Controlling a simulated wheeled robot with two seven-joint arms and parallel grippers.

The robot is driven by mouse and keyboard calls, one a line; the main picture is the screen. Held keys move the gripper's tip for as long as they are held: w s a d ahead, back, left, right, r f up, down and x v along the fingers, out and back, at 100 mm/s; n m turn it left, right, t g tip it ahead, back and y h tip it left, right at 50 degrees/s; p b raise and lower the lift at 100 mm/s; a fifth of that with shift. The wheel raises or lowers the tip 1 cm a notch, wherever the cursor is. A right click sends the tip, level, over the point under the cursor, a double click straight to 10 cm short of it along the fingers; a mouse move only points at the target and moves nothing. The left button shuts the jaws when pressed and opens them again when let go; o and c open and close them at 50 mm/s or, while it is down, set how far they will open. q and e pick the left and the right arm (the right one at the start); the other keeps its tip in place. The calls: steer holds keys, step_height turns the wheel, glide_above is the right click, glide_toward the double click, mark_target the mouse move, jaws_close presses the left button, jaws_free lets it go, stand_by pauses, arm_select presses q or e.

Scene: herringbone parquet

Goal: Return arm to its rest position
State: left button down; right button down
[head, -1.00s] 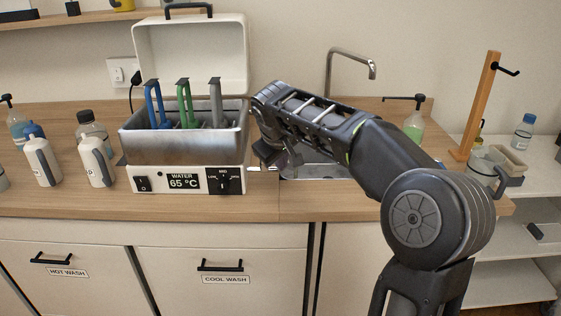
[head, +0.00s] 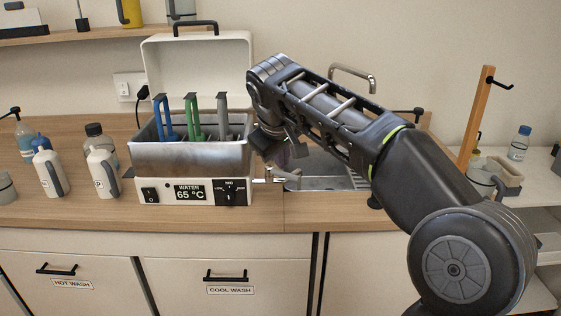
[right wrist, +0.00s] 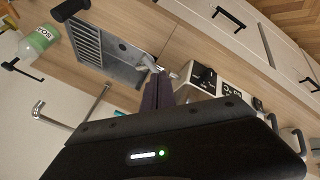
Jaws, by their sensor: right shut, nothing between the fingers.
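My right arm comes in from the right in the head view. My right gripper (head: 284,158) hangs just right of the white water bath (head: 160,192), beside the sink, and is partly hidden by my wrist. In the right wrist view the gripper's dark fingers (right wrist: 158,92) are together and empty, near the bath's drain tap. The bath's lid stands open, and blue, green and grey handles rise from its metal tank (head: 190,156). Its display reads 65 °C. My left gripper is not in view.
The sink (head: 330,183) lies behind my right arm, with a curved faucet (head: 352,75). White bottles (head: 50,172) stand left of the bath. A wooden post (head: 476,120) with a hook stands at right. Drawers marked HOT WASH and COOL WASH (head: 225,278) are shut below the counter.

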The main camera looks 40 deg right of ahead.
stand_by(0.4)
